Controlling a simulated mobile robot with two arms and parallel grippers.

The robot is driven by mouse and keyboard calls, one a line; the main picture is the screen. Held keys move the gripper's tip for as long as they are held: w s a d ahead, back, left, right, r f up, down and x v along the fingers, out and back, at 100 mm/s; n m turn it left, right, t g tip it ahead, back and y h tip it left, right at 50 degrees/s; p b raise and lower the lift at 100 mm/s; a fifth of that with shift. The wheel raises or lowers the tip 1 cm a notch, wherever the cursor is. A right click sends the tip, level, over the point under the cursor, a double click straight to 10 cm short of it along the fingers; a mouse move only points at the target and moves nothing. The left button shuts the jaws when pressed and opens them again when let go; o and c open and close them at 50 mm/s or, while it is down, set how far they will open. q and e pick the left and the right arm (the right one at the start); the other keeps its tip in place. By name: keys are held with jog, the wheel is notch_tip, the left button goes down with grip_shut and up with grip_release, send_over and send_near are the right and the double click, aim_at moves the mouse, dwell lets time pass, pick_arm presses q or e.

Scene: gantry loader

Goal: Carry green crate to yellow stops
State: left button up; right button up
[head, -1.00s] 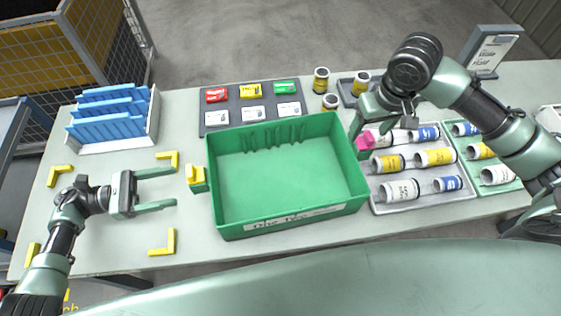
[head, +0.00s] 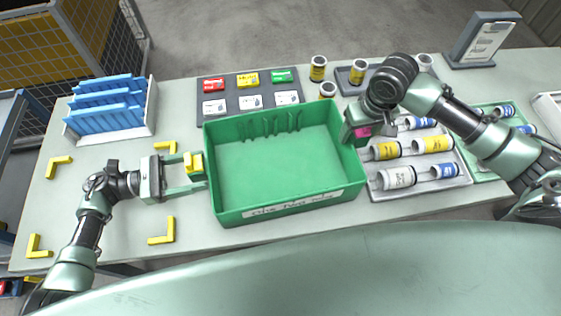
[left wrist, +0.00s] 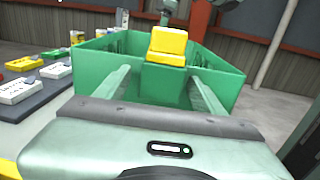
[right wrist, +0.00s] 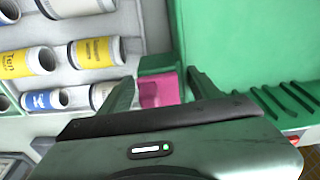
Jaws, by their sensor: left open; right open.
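The empty green crate (head: 285,168) sits on the table's middle, with a label on its front wall. A yellow-topped handle (head: 193,163) is on its left end, and a pink-topped handle (head: 362,132) is on its right end. My left gripper (head: 194,174) is open, its fingers on either side of the yellow handle (left wrist: 168,45). My right gripper (head: 356,122) is open over the right end, its fingers on either side of the pink handle (right wrist: 158,90). Yellow corner stops (head: 162,232) mark an area on the table's left.
A white rack with blue dividers (head: 110,108) stands at the back left. A dark tray of small boxes (head: 250,92) lies behind the crate. A grey tray of bottles (head: 415,165) is close to the crate's right side. The area between the stops is clear except for my left arm.

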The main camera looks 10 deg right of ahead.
aim_at(187, 162)
pick_arm(q)
grip_shut()
pick_arm(e)
grip_shut()
pick_arm(q)
jog(key=shift+r, duration=0.15)
pick_arm(e)
jog(key=shift+w+r, duration=0.1)
jog(key=shift+w, duration=0.05)
